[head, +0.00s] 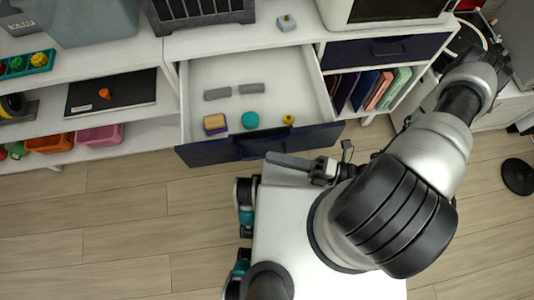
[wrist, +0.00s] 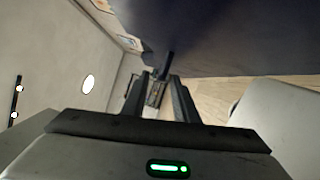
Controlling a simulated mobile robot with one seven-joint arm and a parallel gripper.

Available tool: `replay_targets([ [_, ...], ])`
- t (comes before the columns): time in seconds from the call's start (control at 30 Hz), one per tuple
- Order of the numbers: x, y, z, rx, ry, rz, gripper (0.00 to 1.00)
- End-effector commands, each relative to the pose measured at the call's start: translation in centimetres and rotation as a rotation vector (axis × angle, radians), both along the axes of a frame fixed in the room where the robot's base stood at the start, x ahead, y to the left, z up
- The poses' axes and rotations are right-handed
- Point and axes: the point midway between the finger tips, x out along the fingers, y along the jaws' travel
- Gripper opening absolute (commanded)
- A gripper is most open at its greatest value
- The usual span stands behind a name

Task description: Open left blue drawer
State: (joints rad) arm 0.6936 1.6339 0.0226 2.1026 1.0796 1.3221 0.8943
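The left blue drawer (head: 215,153) is pulled well out of the white cabinet in the head view, its pale inside showing. Its dark front also shows in the wrist view (wrist: 235,35). The dark handle (head: 250,147) is at the middle of the front. My gripper (head: 290,162) is at the drawer front, just right of the handle. In the wrist view my gripper (wrist: 160,82) has its two fingers apart, with a dark bar beyond their tips. No firm hold on the handle shows; exact contact is unclear.
A second blue drawer (head: 385,50) to the right is shut above upright folders (head: 370,88). Open wooden floor (head: 130,220) lies at left.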

Motion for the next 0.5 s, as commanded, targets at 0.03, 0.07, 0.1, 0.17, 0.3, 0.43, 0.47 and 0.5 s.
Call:
replay_targets([
  [0.03,-0.1,-1.3,-0.2,-0.004,-0.002,-0.004,0.27],
  [0.07,-0.2,-2.1,-0.3,-0.004,-0.002,-0.003,0.27],
  [0.1,-0.4,-3.1,-0.3,-0.004,-0.002,-0.003,0.27],
  [0.17,-0.6,-4.6,-0.4,-0.003,-0.002,-0.004,0.27],
  [0.3,-1.1,-8.0,-0.7,-0.003,-0.002,-0.003,0.27],
  [0.43,-1.5,-10.6,-0.9,-0.003,-0.001,-0.003,0.27],
  [0.47,-1.6,-11.1,-0.9,-0.002,-0.002,-0.002,0.27],
  [0.5,-1.7,-11.7,-0.9,-0.001,-0.003,-0.001,0.27],
])
